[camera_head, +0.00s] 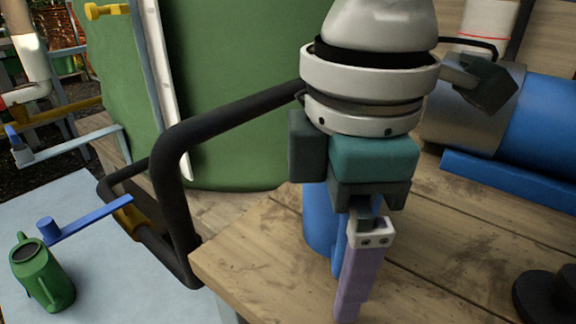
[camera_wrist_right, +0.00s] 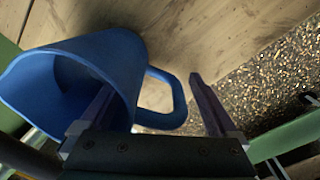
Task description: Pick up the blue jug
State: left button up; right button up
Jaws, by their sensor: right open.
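The blue jug (camera_wrist_right: 125,60) fills the left of the right wrist view, its wide mouth turned toward the camera and its loop handle on the right. In the head view the jug (camera_head: 318,222) stands at the wooden table's edge, mostly hidden behind my right gripper (camera_head: 350,300). The right gripper also shows in the right wrist view (camera_wrist_right: 150,88) with its fingers apart. One finger overlaps the jug's mouth and the other is just right of the handle. I cannot tell whether the fingers touch the jug. My left gripper is not in view.
The wooden table (camera_head: 450,285) has free boards at front right. A blue cylinder with a metal end (camera_head: 475,110) lies at the back right, and a dark round object (camera_head: 545,298) is at the right edge. A green watering can (camera_head: 42,275) stands lower left on a pale surface.

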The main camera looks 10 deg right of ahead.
jog(key=shift+f, duration=0.25)
grip_shut()
dwell(0.6)
jog(key=shift+r, duration=0.1)
